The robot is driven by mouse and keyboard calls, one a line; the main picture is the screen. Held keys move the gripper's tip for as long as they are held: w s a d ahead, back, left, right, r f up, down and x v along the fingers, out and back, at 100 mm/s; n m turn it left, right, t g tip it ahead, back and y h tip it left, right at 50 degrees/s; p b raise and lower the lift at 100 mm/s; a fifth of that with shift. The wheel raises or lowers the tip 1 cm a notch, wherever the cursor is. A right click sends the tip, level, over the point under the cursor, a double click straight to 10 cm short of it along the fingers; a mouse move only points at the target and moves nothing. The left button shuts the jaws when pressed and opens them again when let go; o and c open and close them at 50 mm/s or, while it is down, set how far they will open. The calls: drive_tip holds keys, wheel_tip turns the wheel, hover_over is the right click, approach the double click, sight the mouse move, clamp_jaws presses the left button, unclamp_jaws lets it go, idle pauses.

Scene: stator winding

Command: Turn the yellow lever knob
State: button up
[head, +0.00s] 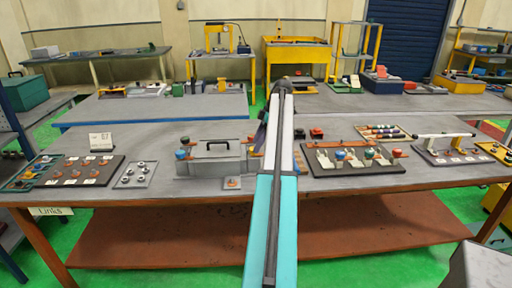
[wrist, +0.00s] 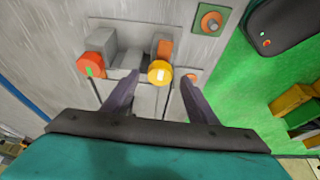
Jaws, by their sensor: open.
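The yellow lever knob (wrist: 158,72) is round, with a pale mark on its top, and shows in the middle of the wrist view. My gripper (wrist: 160,80) is open, with one finger on each side of the yellow knob in the picture. I cannot tell whether the fingers reach down to its height, and no contact shows. A red-orange knob (wrist: 90,66) with a green mark is to the left, outside the left finger. In the head view my arm covers the middle of the table, and I cannot make out the yellow knob there.
Grey blocks and a small orange part (wrist: 164,48) stand just beyond the knobs. A green plate with a round button (wrist: 210,22) lies at upper right. The workbench (head: 350,205) also holds a grey box with a handle (head: 215,150) and a dark fixture board (head: 355,180).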

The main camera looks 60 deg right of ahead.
drive_tip(key=b+v, duration=0.1)
drive_tip(key=v, duration=1)
drive_tip(key=shift+r, duration=0.2)
